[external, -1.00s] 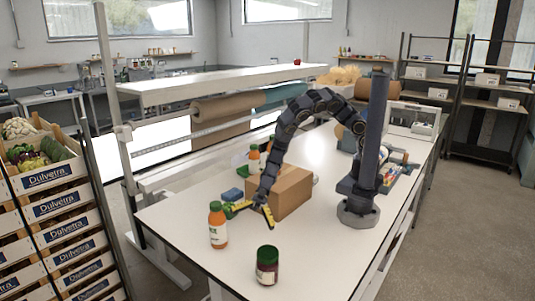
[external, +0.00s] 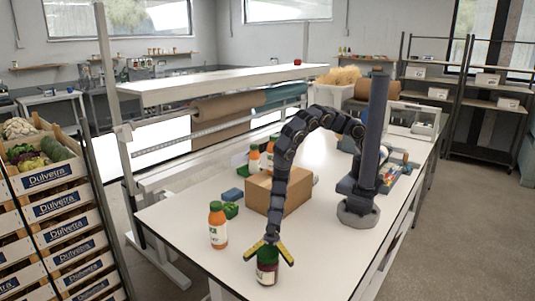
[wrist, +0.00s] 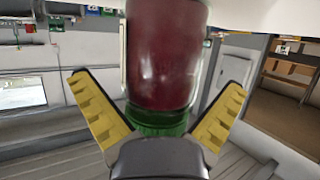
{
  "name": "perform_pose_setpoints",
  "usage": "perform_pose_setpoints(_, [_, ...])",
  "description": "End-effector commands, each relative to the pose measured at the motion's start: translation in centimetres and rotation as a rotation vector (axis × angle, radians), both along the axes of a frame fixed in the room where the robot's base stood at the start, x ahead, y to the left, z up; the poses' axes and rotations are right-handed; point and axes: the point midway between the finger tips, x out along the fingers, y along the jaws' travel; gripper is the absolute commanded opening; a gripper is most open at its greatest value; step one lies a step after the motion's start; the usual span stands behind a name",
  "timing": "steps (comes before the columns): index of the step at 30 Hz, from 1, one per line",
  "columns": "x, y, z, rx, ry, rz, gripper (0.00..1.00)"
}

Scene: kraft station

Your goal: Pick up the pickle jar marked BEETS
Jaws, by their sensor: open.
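A dark red jar with a green lid (external: 267,275) stands upright near the front edge of the white table. Its label text cannot be read. My gripper (external: 269,260) points down over the jar, open, with its yellow fingers spread on either side of the lid. In the wrist view, the jar (wrist: 165,55) appears upside down between the two open fingers of my gripper (wrist: 158,80), with gaps on both sides. A pale label edge shows at the jar's left side there.
An orange bottle with a green cap (external: 218,229) stands left of the jar. A cardboard box (external: 284,191) sits behind, with a blue block (external: 232,195) and a green item (external: 231,210) beside it. More orange bottles (external: 254,159) stand farther back. The front table around the jar is clear.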

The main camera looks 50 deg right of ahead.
Motion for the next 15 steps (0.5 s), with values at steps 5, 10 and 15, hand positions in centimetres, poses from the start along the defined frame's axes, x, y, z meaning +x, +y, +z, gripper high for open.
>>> perform_pose_setpoints(5, [0.01,-0.01,-0.01,-0.001,0.0,0.0,1.0])
perform_pose_setpoints(10, [0.01,-0.03,-0.02,-0.001,0.0,0.0,0.39])
perform_pose_setpoints(15, [0.0,-0.04,-0.02,-0.001,0.0,0.0,0.38])
